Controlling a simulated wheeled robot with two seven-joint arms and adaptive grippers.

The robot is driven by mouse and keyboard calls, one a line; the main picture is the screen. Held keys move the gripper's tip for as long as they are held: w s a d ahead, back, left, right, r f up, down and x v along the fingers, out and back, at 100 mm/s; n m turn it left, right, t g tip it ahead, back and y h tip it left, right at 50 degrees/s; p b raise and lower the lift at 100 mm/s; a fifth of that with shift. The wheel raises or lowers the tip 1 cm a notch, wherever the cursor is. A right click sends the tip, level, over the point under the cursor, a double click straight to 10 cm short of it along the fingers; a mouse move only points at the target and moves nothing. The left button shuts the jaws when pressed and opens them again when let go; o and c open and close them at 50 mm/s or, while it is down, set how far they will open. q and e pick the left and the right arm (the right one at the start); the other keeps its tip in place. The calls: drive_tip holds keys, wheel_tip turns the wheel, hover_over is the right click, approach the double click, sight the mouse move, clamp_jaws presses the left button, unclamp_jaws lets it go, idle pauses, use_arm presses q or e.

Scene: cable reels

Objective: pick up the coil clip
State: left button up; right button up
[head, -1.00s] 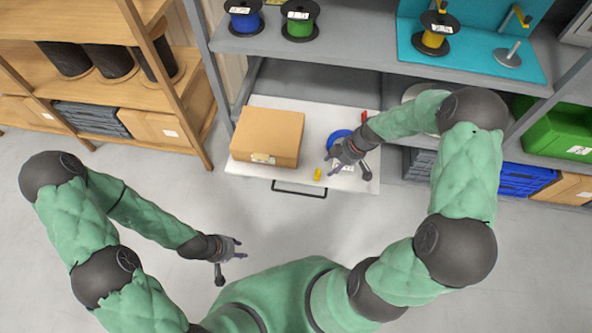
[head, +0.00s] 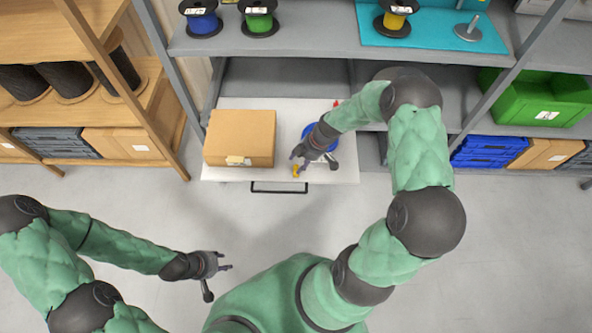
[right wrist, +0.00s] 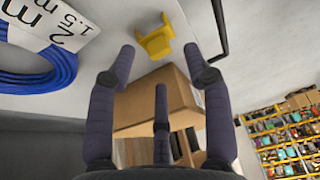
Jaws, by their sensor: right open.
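The yellow coil clip (head: 296,170) lies on the white pull-out shelf (head: 340,172) near its front edge. In the right wrist view the clip (right wrist: 157,38) is a small yellow piece with upright prongs, just beyond the fingertips and between their lines. My right gripper (head: 299,155) is open and empty, right above and beside the clip; its fingers (right wrist: 167,62) show spread in the wrist view. I cannot tell whether a finger touches the clip. My left gripper (head: 226,268) hangs over the floor, away from the shelf, with its fingers apart and nothing in them.
A cardboard box (head: 240,138) stands on the shelf left of the clip. A blue cable coil (right wrist: 40,75) with a white label lies close to my right gripper. The shelf's black handle (head: 280,190) juts out in front. Cable reels (head: 258,18) stand on the rack above.

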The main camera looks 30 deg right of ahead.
sight(297, 167)
drive_tip(key=b+x, duration=0.1)
drive_tip(key=x, duration=0.2)
drive_tip(key=shift+f, duration=0.2)
drive_tip(key=c, duration=0.8)
drive_tip(key=shift+c, duration=0.3)
wheel_tip(297, 167, up, 17)
drive_tip(key=p, duration=0.5)
drive_tip(key=shift+f+p, duration=0.1)
drive_tip(key=shift+p, duration=0.2)
drive_tip(key=shift+r, duration=0.65)
drive_tip(key=shift+c, duration=0.4)
